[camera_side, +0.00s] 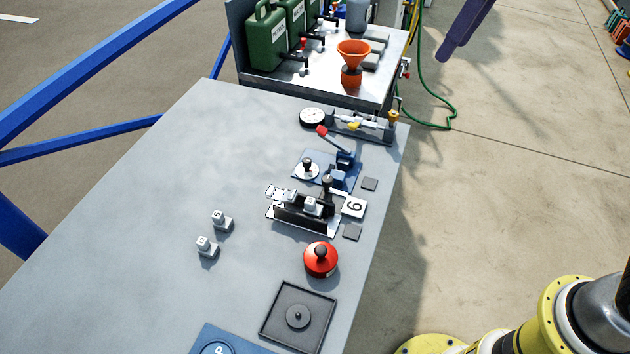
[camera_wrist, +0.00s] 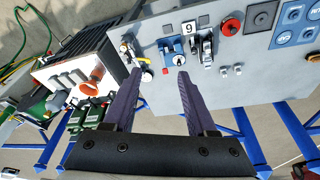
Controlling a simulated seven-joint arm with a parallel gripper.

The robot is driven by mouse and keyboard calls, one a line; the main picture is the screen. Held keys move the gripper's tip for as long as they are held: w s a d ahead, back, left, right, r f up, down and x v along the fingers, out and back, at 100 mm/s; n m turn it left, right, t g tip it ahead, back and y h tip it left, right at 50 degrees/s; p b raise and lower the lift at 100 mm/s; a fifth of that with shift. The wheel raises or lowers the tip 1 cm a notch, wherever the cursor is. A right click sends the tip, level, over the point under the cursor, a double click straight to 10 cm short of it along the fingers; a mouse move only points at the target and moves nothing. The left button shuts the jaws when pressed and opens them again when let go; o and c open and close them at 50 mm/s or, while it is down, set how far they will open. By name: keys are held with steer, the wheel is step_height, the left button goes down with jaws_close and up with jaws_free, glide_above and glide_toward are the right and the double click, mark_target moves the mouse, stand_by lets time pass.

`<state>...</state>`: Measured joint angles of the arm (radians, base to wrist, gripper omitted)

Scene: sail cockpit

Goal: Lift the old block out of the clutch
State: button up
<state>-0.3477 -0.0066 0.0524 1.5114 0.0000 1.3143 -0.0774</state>
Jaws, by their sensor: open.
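The black clutch (camera_side: 291,215) stands on a pale plate on the grey table in the side view. Small light-grey blocks sit in its top, one being the block (camera_side: 312,205) near its right end; which is the old one I cannot tell. The clutch also shows in the wrist view (camera_wrist: 206,47), at the upper right. My gripper (camera_wrist: 158,72) is open and empty in the wrist view, its purple fingers apart, well away from the clutch. One purple part shows at the top of the side view. Two loose grey blocks (camera_side: 222,220) (camera_side: 207,247) stand left of the clutch.
A number card (camera_side: 354,206) lies beside the clutch. A red round knobbed pot (camera_side: 320,260) and a black square tray (camera_side: 272,336) are in front. A bench with green cans (camera_side: 265,40) stands beyond. The table's left is clear.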

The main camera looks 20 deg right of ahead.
steer(key=w+a+f+n+g, duration=0.1)
steer(key=w+a+f, duration=0.2)
steer(key=a, duration=0.3)
steer(key=w+a+f+n+g, duration=0.1)
steer(key=w+a+f, duration=0.15)
steer(key=a, duration=0.35)
steer(key=n+h, duration=0.1)
steer(key=n, duration=0.1)
glide_above(310, 201)
steer(key=shift+g, duration=0.4)
steer(key=f, duration=1.7)
steer(key=shift+s+a, duration=0.1)
steer(key=shift+a, duration=0.15)
steer(key=shift+d+f, duration=0.15)
steer(key=shift+f, duration=1.3)
steer(key=shift+d+f, duration=0.1)
steer(key=shift+f, duration=1.3)
jaws_close()
